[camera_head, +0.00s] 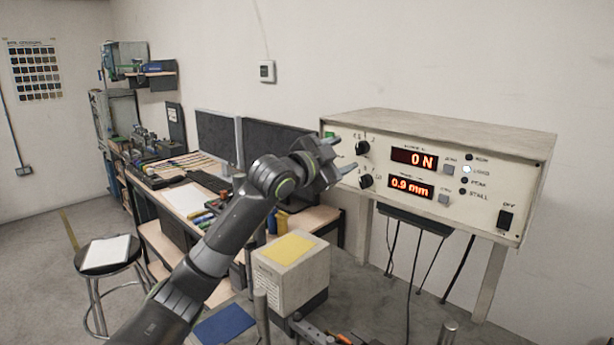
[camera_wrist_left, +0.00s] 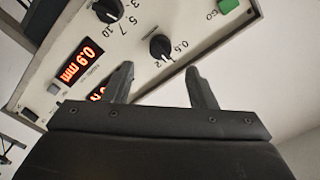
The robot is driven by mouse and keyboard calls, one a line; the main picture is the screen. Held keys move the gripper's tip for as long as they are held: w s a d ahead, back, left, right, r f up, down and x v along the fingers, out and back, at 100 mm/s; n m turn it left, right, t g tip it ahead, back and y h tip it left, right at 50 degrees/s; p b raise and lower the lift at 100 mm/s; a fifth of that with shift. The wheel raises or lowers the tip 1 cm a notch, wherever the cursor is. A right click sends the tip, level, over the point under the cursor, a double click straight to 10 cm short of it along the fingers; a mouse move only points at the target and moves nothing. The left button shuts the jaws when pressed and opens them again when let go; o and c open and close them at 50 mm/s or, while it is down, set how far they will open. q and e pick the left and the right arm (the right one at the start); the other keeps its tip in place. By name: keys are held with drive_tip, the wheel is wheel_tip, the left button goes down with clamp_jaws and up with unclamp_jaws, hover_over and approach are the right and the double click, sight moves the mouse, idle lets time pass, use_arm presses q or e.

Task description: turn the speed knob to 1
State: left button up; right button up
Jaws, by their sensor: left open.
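The white control box (camera_head: 440,170) has two black knobs on the left of its front. The upper knob (camera_head: 362,148) has a scale with 0.5, 1 and 2, so it appears to be the speed knob; it also shows in the left wrist view (camera_wrist_left: 160,46). The lower knob (camera_head: 366,181) has marks 3, 5, 7 and 10. My left gripper (camera_head: 343,155) is open just left of the upper knob. In the left wrist view its fingers (camera_wrist_left: 160,80) point toward that knob, which shows between them, seemingly apart from it. The exact pointer setting is too small to tell.
The displays read 0 N (camera_head: 415,158) and 0.9 mm (camera_head: 410,187). A green button (camera_head: 329,134) sits near the upper knob. A pale block with a yellow top (camera_head: 290,262) stands below my arm. Cables hang under the box. A workbench and stool (camera_head: 108,254) are at left.

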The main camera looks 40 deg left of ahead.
use_arm(q)
drive_tip(key=s+a+b, duration=0.1)
drive_tip(key=s+b, duration=0.4)
drive_tip(key=s, duration=0.6)
drive_tip(key=shift+a, duration=0.25)
idle(0.4)
